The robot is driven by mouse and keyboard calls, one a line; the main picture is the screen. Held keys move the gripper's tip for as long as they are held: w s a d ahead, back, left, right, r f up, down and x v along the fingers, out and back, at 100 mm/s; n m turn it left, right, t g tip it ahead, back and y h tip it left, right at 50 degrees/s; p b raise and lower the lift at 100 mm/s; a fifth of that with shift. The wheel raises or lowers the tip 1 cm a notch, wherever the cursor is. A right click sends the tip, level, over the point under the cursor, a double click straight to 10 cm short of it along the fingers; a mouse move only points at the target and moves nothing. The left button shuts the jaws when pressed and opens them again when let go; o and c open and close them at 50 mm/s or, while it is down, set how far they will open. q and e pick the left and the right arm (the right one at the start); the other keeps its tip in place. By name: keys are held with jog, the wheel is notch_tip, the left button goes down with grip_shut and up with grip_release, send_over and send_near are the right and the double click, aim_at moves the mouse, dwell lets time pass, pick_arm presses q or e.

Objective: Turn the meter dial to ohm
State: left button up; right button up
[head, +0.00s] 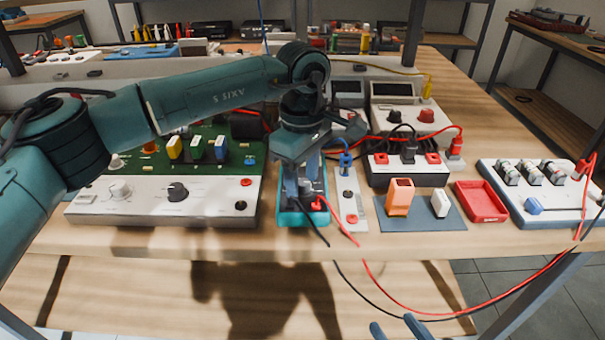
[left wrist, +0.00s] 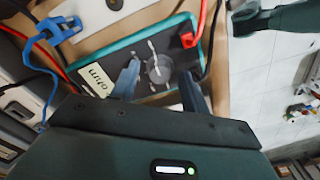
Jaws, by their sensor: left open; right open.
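The meter (head: 290,216) is a teal-edged box with a dark face near the table's front edge. It also shows in the left wrist view (left wrist: 118,60), with a round grey dial (left wrist: 160,69) and a pale label reading "ohm" (left wrist: 94,80). My left gripper (head: 304,192) is over the meter, pointing down. In the left wrist view its fingers (left wrist: 158,86) are apart, one on each side of the dial; contact is unclear. The dial's setting cannot be told. My right gripper (head: 396,328) shows only blue fingertips, apart and empty, at the bottom edge.
Red and black leads run from the meter across the table front. A white strip with a blue plug (head: 345,160) stands close right of the meter. A control panel (head: 150,202) is at left; a blue mat (head: 420,222) and red tray (head: 481,202) are at right.

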aim_at(302, 182)
pick_arm(q)
notch_tip(302, 182, up, 13)
jog(key=p, duration=0.1)
pick_arm(e)
jog(key=shift+w+a+f+g, duration=0.2)
jog(key=shift+w+a+g, duration=0.05)
jog(key=shift+g, duration=0.05)
